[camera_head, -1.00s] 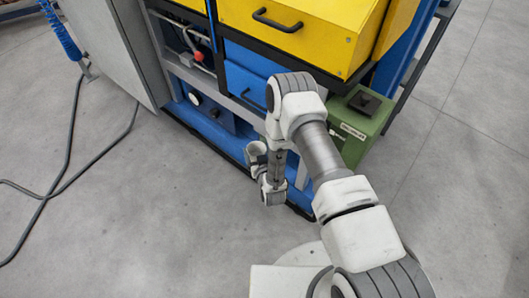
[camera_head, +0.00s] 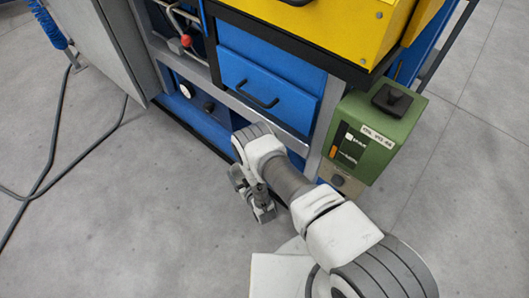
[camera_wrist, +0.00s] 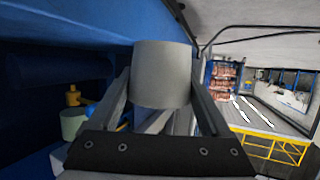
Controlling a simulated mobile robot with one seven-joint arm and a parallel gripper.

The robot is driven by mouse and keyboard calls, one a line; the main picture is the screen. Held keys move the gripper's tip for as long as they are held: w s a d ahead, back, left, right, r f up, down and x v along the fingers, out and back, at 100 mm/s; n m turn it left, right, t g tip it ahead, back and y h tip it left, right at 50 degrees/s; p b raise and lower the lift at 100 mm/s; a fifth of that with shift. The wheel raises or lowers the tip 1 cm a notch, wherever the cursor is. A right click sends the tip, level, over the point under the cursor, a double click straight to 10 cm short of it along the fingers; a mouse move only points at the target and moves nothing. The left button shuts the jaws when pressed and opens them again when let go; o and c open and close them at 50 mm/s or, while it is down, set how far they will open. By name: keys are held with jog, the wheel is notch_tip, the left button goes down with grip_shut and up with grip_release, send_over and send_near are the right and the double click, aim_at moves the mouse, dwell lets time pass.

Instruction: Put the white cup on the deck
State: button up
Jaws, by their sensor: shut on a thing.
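The white cup (camera_wrist: 162,65) shows as a plain pale cylinder in the middle of the wrist view. My gripper (camera_wrist: 160,84) is shut on it, with one finger on each side. In the head view, the end of my arm is low in front of the blue machine (camera_head: 262,80), left of my elbow. I cannot make out the cup or the fingertips there. A blue lower ledge (camera_head: 205,122) runs along the machine's foot. I cannot tell which surface is the deck.
A green box (camera_head: 385,140) with a black top stands at the machine's right corner, close to my forearm. A blue drawer (camera_head: 265,85) with a black handle is above my elbow. A cable (camera_head: 50,165) lies on open floor at left.

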jog(key=w+d+b, duration=0.1)
jog(key=w+d, duration=0.1)
jog(key=w, duration=0.1)
jog(key=w+d+b, duration=0.1)
jog(key=w+d, duration=0.1)
jog(key=w, duration=0.1)
jog(key=w+d+b, duration=0.1)
jog(key=w+d, duration=0.2)
jog(key=shift+w+d, duration=0.1)
jog(key=shift+w, duration=0.05)
jog(key=shift+w+d+f+b, duration=0.1)
jog(key=shift+w+d+b, duration=0.45)
jog(key=shift+w+d, duration=0.55)
jog(key=shift+a+f+b, duration=0.2)
jog(key=shift+f+b, duration=0.2)
jog(key=shift+f, duration=0.2)
jog(key=shift+f, duration=0.2)
jog(key=o, duration=1.2)
jog(key=shift+c, duration=0.2)
jog(key=shift+r, duration=0.1)
